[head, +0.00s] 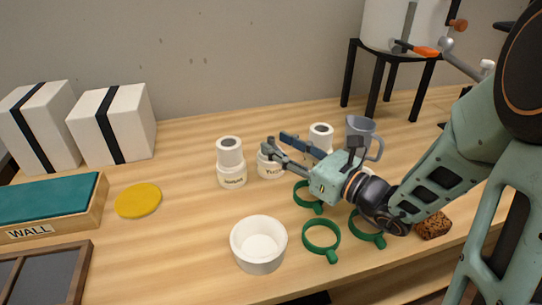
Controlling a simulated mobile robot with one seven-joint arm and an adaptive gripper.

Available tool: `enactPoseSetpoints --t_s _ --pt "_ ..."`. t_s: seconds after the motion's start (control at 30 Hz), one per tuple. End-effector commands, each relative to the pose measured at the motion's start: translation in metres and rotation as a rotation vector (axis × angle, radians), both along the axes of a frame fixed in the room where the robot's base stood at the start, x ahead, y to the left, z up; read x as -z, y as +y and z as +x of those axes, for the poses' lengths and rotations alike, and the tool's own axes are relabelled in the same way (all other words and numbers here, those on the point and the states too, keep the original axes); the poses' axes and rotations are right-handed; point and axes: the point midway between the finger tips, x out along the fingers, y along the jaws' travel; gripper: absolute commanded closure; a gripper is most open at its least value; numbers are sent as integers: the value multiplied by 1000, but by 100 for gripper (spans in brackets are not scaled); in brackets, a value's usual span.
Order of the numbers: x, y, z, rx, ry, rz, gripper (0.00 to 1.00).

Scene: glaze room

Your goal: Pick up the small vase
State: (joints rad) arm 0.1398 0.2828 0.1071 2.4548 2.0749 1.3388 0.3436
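Several white two-tier pieces with narrow necks stand upright on the table; which one is the small vase is not clear. The left labelled white piece (231,165) stands free. The middle labelled white piece (270,167) has its upper part hidden by my gripper (280,144). The right white piece (321,134) stands farther back, its lower part hidden behind my gripper. My gripper reaches in from the right, with a finger end over the middle piece's top. I cannot tell whether it touches or grips that piece. A dark blue bar shows beside the finger.
A white bowl (259,247) and several green rings (321,237) lie in front. A grey-blue mug (361,133) stands behind my wrist. A brown cork-like block (433,226) is at right. A yellow disc (138,201), a teal-topped box (50,203) and strapped white blocks (121,124) are left.

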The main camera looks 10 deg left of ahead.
Motion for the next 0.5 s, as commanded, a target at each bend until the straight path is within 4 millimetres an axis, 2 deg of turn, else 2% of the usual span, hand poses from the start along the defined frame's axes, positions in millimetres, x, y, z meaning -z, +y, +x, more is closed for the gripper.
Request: enactPoseSetpoints --t_s 0.1,0.2,0.47,0.5 --pt "3 17 10 -4 -1 0 64" --pt "2 23 15 -2 -1 -1 64" --pt "1 25 17 0 -1 -1 64" --pt "1 25 17 0 -1 -1 67"
